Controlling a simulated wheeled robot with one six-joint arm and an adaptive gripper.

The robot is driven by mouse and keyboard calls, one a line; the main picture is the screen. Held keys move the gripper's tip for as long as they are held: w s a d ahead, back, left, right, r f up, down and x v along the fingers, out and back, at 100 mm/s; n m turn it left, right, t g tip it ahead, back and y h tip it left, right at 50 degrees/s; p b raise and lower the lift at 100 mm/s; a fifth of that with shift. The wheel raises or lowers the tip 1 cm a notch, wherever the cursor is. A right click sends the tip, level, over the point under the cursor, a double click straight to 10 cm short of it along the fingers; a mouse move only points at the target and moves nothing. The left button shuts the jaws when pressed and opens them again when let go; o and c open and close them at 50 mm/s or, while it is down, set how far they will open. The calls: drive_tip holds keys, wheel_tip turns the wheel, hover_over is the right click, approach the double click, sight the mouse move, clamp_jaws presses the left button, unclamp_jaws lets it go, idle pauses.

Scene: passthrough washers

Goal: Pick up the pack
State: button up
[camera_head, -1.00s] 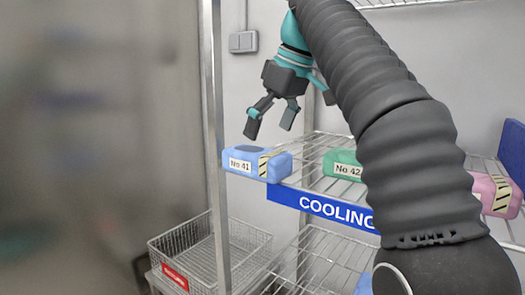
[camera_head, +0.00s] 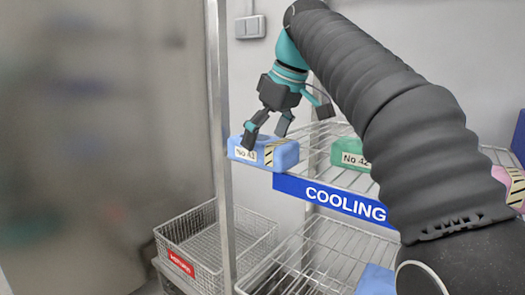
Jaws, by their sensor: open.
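A blue pack (camera_head: 284,155) labelled No 41, with a striped hazard band, lies at the left end of the upper wire shelf (camera_head: 310,150), which carries a blue COOLING sign. My gripper (camera_head: 266,133) is open and points down at the pack. Its fingers overlap the pack's upper edge in the picture. I cannot tell whether they touch it. A green pack (camera_head: 350,155) labelled No 42 lies to the right, partly hidden by my arm. A pink pack (camera_head: 512,180) with a striped band shows at the right edge.
A metal shelf post (camera_head: 220,150) stands just left of the blue pack. A wire basket (camera_head: 195,225) with a red label is at lower left. A lower wire shelf (camera_head: 310,262) holds a blue item (camera_head: 376,281) by my arm. A wall switch (camera_head: 250,27) is behind.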

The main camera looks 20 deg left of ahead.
drive_tip(key=shift+x, duration=0.9)
drive_tip(key=c, duration=1.4)
drive_tip(key=shift+r, duration=0.2)
